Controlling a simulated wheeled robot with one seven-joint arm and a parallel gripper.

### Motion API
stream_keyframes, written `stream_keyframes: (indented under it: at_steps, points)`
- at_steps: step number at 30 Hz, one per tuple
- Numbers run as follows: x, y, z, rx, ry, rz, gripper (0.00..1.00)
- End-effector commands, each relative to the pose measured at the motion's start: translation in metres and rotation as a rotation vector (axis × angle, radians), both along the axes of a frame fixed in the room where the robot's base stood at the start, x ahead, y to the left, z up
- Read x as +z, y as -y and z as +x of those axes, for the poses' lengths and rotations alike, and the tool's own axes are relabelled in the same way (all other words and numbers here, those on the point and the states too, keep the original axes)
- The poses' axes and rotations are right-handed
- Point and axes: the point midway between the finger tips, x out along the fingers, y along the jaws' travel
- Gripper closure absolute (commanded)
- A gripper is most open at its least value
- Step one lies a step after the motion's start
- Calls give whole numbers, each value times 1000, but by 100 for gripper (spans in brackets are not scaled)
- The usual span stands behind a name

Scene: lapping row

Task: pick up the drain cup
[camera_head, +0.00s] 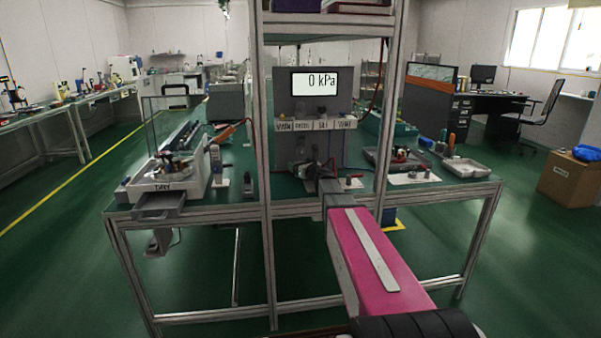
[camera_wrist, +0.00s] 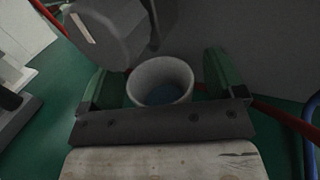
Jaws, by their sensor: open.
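The drain cup (camera_wrist: 160,99) is a small whitish round cup, seen from above in the wrist view, with a dark bluish inside. My gripper (camera_wrist: 164,80) has its two green fingers apart, one on each side of the cup. The cup sits between them; a gap shows on both sides, and I cannot tell whether either finger touches it. In the head view my pink arm reaches to the middle of the bench, and my gripper (camera_head: 312,172) is small there. I cannot make out the cup in that view.
A grey rounded part (camera_wrist: 112,32) hangs close beyond the cup, with a red hose near it. A display panel (camera_head: 314,84) reading 0 kPa stands behind my gripper. A white-based device (camera_head: 168,185) is on the left, a grey tray (camera_head: 378,157) on the right. Metal posts flank the arm.

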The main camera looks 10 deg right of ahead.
Motion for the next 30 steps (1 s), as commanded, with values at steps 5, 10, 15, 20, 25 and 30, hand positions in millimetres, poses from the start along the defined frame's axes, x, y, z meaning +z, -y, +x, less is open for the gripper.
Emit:
stream_keyframes:
  at_steps: [5, 10, 15, 20, 25, 30]
  points:
    - [0, 0, -1, 0, 0, 0, 15]
    - [0, 0, -1, 0, 0, 0, 64]
    - [0, 0, -1, 0, 0, 0, 64]
    - [1, 0, -1, 0, 0, 0, 64]
    - [5, -1, -4, 0, 0, 0, 64]
    - [13, -3, -7, 0, 0, 0, 64]
